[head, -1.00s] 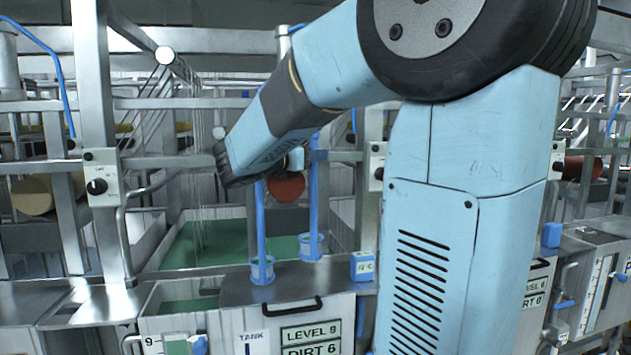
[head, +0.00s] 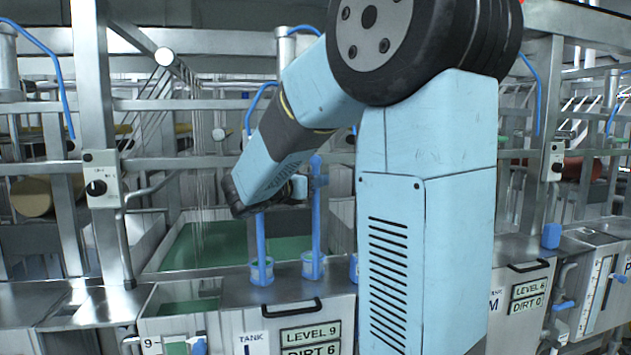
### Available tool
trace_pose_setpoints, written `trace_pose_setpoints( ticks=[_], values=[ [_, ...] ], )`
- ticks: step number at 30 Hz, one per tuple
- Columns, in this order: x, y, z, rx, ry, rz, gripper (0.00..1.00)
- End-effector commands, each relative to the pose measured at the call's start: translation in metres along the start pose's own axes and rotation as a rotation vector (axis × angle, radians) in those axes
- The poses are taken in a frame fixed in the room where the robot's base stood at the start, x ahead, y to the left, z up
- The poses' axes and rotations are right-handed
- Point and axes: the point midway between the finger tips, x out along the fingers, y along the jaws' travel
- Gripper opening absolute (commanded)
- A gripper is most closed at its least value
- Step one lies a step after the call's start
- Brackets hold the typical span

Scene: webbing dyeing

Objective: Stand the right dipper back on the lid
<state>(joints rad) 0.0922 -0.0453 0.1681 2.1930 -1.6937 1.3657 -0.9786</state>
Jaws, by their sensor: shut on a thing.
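The right dipper (head: 316,225) is blue, with a long upright handle and a small cup at its foot. My gripper (head: 317,183) is shut on the upper part of its handle, partly hidden by my wrist. The cup is over or on the steel lid (head: 288,292), towards its back edge. I cannot tell whether it touches the lid. The left dipper (head: 262,272), also blue, stands upright on the lid to the left, apart from the right one. My arm hides the top of its handle.
Behind the lid is an open tank with green liquid (head: 210,245). A dark handle (head: 292,308) sits at the lid's front. A small blue block (head: 354,268) is mostly hidden by my arm, close right of the right dipper. Hanging strands (head: 198,180) and steel rails stand behind.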

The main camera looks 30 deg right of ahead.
Motion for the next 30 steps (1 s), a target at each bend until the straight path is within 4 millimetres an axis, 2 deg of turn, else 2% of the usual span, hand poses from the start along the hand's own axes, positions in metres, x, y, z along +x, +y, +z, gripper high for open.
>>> trace_pose_setpoints(
  ticks=[2,3,10,20,26,30],
  values=[
    [0.000,0.000,-0.002,0.000,0.000,0.000,0.00],
    [0.000,0.000,-0.002,0.000,0.000,0.000,0.29],
    [0.000,0.000,-0.002,0.000,0.000,0.000,0.51],
    [-0.002,0.000,0.001,0.000,0.000,0.000,0.51],
    [-0.028,0.000,0.001,0.000,0.000,0.002,0.51],
    [-0.056,0.001,0.001,0.000,0.001,0.002,0.51]
  ],
)
